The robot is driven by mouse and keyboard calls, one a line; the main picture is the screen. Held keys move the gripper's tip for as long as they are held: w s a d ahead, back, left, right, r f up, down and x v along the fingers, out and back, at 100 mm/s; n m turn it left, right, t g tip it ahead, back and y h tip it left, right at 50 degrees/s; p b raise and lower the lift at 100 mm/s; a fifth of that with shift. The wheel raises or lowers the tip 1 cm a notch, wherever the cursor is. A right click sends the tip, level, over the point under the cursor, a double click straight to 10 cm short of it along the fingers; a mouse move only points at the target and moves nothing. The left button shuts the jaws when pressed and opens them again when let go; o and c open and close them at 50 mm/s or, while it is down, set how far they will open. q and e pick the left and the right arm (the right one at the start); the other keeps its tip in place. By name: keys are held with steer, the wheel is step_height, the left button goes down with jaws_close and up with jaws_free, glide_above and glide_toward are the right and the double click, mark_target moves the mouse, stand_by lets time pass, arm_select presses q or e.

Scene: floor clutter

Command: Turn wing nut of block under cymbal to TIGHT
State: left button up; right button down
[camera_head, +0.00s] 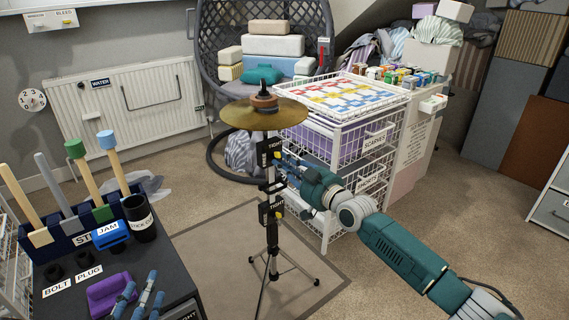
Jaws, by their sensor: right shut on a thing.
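The brass cymbal (262,113) sits level at the top of a black stand. A second block (266,213) with a TIGHT label is lower on the stand. My left gripper (138,300) is at the lower left, fingers apart and empty, beside a purple object (107,293).
The stand's tripod legs (290,265) spread over a mat (212,240). A white wire drawer unit (345,205) stands close behind my right gripper. A dark bench (75,272) with upright sticks, a JAM block (111,236) and a cup (140,218) fills the lower left.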

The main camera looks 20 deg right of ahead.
steer(key=shift+f, duration=0.1)
stand_by(0.3)
steer(key=c, duration=1.7)
jaws_free()
steer(key=shift+o, duration=0.2)
steer(key=v, duration=1.2)
